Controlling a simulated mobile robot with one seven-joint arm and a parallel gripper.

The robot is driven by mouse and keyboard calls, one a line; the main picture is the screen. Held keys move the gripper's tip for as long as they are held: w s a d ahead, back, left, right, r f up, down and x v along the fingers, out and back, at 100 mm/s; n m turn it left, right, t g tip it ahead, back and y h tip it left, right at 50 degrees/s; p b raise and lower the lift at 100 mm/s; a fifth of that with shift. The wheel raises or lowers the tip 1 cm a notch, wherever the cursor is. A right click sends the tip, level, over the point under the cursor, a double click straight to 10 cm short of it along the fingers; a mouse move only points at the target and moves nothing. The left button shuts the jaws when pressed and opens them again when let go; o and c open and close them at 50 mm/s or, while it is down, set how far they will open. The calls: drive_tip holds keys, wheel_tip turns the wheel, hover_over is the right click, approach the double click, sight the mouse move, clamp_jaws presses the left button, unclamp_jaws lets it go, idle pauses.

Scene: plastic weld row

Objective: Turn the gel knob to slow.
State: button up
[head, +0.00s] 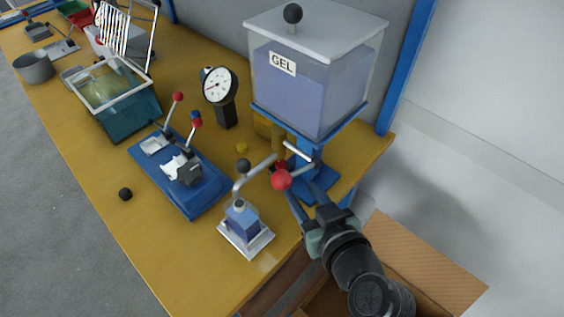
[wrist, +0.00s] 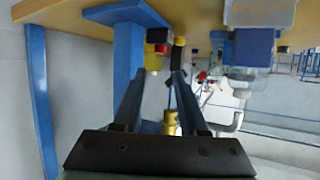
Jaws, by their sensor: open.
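The gel tank (head: 310,85) is a clear box of bluish gel with a "GEL" label. It stands on a blue post at the table's right end. Below it are a brass tap (head: 278,140) and grey bars, one leading to a red ball knob (head: 281,180). My gripper (head: 302,190) is open, its blue fingers reaching up close to the red knob. Whether they touch it I cannot tell. In the wrist view my open fingers (wrist: 158,82) point toward the post, with a brass cylinder (wrist: 171,122) seen between them. No speed marking is legible.
A small blue pot (head: 242,215) on a white plate stands left of my gripper. A blue lever fixture (head: 180,175), a dial gauge (head: 219,88) and a teal bin (head: 120,110) lie farther left. A cardboard box (head: 425,265) is below at right.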

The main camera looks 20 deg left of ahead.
sight(282, 165)
drive_tip(key=x, duration=1)
drive_tip(key=shift+w+a+f, duration=0.1)
drive_tip(key=shift+w+a, duration=0.05)
drive_tip(key=shift+w, duration=0.05)
clamp_jaws()
